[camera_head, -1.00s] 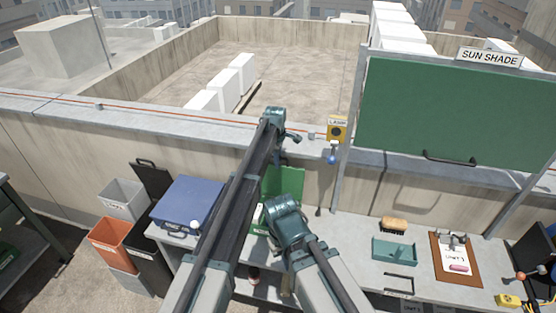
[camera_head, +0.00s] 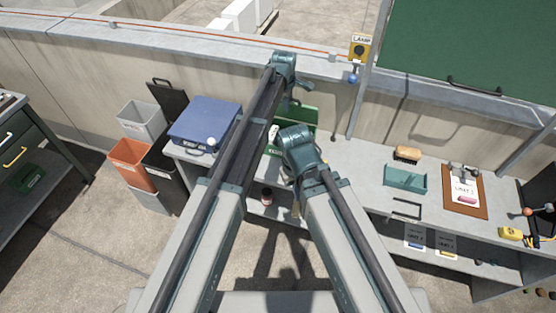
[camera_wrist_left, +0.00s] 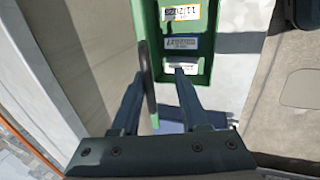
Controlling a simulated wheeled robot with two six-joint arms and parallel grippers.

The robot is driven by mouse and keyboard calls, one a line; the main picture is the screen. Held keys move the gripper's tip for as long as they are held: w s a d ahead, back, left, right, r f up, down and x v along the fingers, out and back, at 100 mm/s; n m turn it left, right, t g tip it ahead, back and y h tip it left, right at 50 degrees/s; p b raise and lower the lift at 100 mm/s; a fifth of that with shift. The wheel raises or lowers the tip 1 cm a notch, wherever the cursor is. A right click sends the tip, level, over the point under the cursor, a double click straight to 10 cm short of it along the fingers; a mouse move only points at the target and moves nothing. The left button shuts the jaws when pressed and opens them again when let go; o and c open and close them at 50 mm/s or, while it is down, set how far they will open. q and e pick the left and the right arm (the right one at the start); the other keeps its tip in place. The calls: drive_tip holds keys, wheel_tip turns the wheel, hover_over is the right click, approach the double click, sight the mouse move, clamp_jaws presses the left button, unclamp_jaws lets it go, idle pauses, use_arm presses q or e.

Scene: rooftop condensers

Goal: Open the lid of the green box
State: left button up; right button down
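The green box (camera_wrist_left: 208,60) shows from above in the left wrist view, uncovered, with several labelled items inside. Its lid (camera_wrist_left: 148,85) stands raised, nearly edge-on, along the box's left side. My left gripper (camera_wrist_left: 160,78) is open, its fingers on either side of the lid, with visible gaps. In the head view the raised green lid (camera_head: 309,115) shows behind my arms; most of the box is hidden by them. My right arm shows, but its gripper is hidden.
A blue case (camera_head: 205,122) stands left of the box on the workbench (camera_head: 345,160). A brush (camera_head: 407,153), a teal tray (camera_head: 405,178) and a clipboard (camera_head: 465,205) lie to the right. Bins (camera_head: 132,162) stand left of the bench. A parapet (camera_head: 200,75) runs behind.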

use_arm(q)
drive_tip(key=s+a+f+t+h+b, duration=0.1)
drive_tip(key=s+f+t+b, duration=0.2)
drive_tip(key=b, duration=0.7)
drive_tip(key=s+a+f+t+h+b, duration=0.1)
drive_tip(key=s+f+t+b, duration=0.3)
drive_tip(key=f+b, duration=0.4)
drive_tip(key=s+a+f+t+h+b, duration=0.1)
drive_tip(key=s+f+t+b, duration=0.2)
drive_tip(key=b, duration=1)
drive_tip(key=shift+s+a+f+t+b, duration=0.15)
drive_tip(key=shift+s+f+t+b, duration=0.1)
drive_tip(key=shift+f, duration=0.6)
drive_tip(key=shift+s+a+f+t+b, duration=0.1)
drive_tip(key=shift+f+t, duration=0.15)
drive_tip(key=shift+f, duration=0.55)
drive_tip(key=shift+f+t+h+b, duration=0.3)
drive_tip(key=shift+b, duration=0.45)
drive_tip(key=shift+s+a+r, duration=0.1)
drive_tip(key=shift+s+r, duration=0.1)
drive_tip(key=shift+s, duration=0.05)
drive_tip(key=shift+f, duration=0.1)
